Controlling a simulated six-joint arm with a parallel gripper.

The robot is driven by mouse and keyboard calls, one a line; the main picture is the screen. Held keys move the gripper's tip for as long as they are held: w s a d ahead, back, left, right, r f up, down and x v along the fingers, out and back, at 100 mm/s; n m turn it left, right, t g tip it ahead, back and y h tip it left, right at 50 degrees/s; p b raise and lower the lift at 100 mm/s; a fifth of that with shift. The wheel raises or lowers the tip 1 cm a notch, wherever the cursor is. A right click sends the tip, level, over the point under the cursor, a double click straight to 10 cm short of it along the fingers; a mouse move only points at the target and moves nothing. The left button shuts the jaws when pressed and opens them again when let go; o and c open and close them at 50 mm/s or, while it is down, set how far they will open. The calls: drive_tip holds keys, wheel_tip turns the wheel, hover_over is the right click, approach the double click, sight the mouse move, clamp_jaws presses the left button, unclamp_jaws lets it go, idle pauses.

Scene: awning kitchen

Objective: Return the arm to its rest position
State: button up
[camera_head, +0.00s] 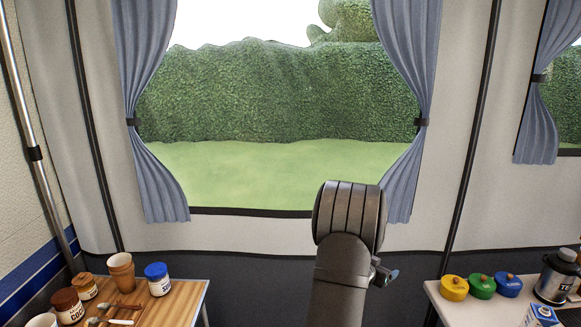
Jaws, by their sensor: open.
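My arm (341,285) rises from the bottom edge in the head view, with a thick, dark, ribbed joint (349,212) at its top. It stands in front of the window's lower right part. I see nothing held there.
A wooden-topped table (185,307) at lower left bears jars, stacked brown cups (121,271) and spoons. A white table (447,305) at lower right bears coloured lidded pots, a flask (555,279) and a carton (541,316). Open space lies between them.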

drive_tip(key=s+a+f+n+t+y, duration=0.1)
drive_tip(key=s+a+n+y, duration=0.1)
drive_tip(key=a, duration=0.7)
drive_tip(key=s+a+f+n+t+y, duration=0.2)
drive_tip(key=a+n+y, duration=0.1)
drive_tip(key=a, duration=0.6)
drive_tip(key=shift+a+f+n+y, duration=0.3)
drive_tip(key=shift+a+y, duration=0.1)
